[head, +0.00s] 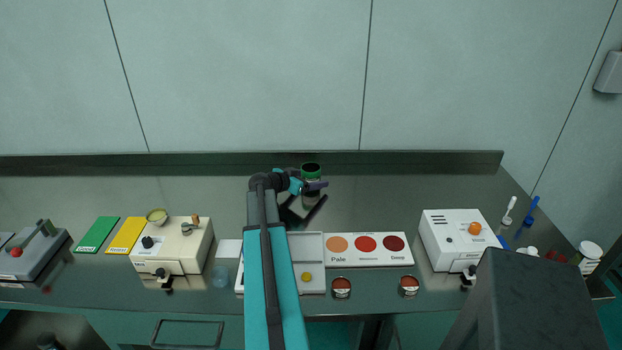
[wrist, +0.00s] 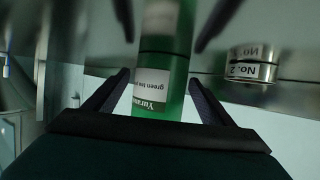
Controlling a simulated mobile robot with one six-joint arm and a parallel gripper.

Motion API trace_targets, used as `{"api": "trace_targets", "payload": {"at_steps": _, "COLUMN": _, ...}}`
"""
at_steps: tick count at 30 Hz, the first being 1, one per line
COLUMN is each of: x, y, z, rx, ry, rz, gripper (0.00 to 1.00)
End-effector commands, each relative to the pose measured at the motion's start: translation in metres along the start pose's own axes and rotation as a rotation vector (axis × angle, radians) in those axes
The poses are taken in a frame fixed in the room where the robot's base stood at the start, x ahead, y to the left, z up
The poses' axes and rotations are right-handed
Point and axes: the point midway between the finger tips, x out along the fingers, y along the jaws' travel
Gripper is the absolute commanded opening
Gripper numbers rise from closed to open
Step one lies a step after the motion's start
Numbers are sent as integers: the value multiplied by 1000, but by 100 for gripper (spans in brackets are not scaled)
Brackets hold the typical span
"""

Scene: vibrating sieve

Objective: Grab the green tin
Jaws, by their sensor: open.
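The green tin (head: 311,169) stands upright near the back of the bench in the head view, partly hidden behind my gripper. Small gaps seem to show between fingers and tin; I cannot tell whether either touches.
A silver tin marked "No. 2" (wrist: 252,66) is right of the green tin in the wrist view. Nearer the front are a compartmented tray (head: 313,247), a colour card (head: 352,257), a cream machine (head: 172,246) and a white machine (head: 455,232). The back ledge (head: 420,162) runs behind the tin.

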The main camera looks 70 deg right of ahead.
Motion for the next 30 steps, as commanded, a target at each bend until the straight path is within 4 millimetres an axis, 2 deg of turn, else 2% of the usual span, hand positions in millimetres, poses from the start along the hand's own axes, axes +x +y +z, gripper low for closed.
{"api": "trace_targets", "payload": {"at_steps": 15, "x": 0, "y": 1, "z": 0, "rx": 0, "ry": 0, "rz": 0, "gripper": 76}}
{"api": "trace_targets", "payload": {"at_steps": 17, "x": 1, "y": 1, "z": 0, "rx": 0, "ry": 0, "rz": 1, "gripper": 68}}
{"api": "trace_targets", "payload": {"at_steps": 23, "x": 1, "y": 1, "z": 0, "rx": 0, "ry": 0, "rz": 1, "gripper": 34}}
{"api": "trace_targets", "payload": {"at_steps": 24, "x": 1, "y": 1, "z": 0, "rx": 0, "ry": 1, "rz": 1, "gripper": 31}}
{"api": "trace_targets", "payload": {"at_steps": 30, "x": 1, "y": 1, "z": 0, "rx": 0, "ry": 1, "rz": 1, "gripper": 31}}
